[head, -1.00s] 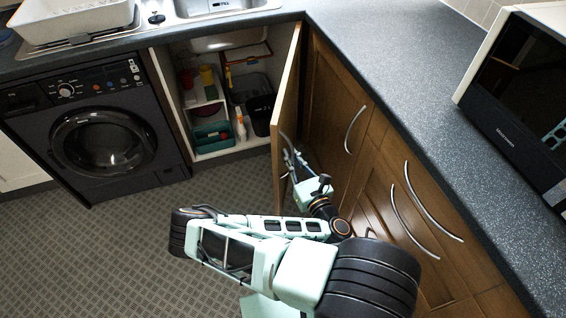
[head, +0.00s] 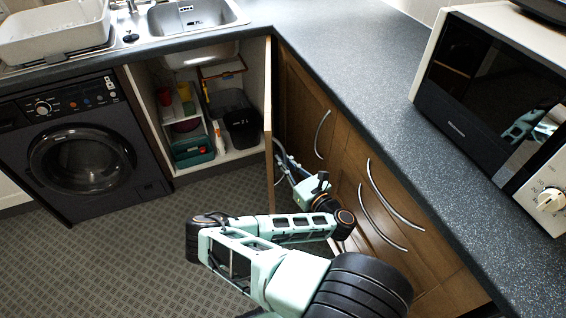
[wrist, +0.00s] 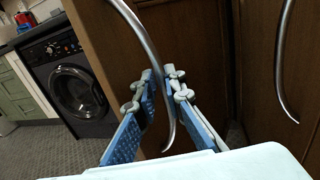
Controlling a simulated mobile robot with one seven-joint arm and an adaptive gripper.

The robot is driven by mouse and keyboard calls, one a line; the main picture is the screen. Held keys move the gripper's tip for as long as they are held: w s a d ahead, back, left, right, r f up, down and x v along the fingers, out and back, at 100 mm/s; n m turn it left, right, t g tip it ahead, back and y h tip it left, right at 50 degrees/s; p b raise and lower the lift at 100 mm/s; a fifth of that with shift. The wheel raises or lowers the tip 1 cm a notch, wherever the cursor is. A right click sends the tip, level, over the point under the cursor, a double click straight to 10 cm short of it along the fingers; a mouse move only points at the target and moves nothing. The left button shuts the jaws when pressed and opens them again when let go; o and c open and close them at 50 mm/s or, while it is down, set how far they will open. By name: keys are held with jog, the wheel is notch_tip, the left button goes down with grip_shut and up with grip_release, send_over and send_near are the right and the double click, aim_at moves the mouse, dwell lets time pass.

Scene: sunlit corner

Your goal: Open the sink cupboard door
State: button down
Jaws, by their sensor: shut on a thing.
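The sink cupboard door (head: 268,120) stands wide open, seen almost edge-on in the head view, with the inside of the cupboard showing to its left. My gripper (head: 285,172) is low on the right, outer side of this door. In the wrist view, the door's curved metal handle (wrist: 146,38) passes between the blue-padded fingers of my gripper (wrist: 160,98), which are shut on its lower part. In the head view the handle is hard to make out behind the door edge and my gripper.
Inside the cupboard are a green caddy (head: 192,150), a black bin (head: 240,128) and a white bottle (head: 219,140). A black washing machine (head: 85,160) stands left. Closed wooden cupboards with curved handles (head: 322,135) are close on the right. The patterned floor (head: 110,250) is clear.

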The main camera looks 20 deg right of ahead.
jog(key=shift+w+r, duration=0.1)
jog(key=c, duration=2.3)
grip_release()
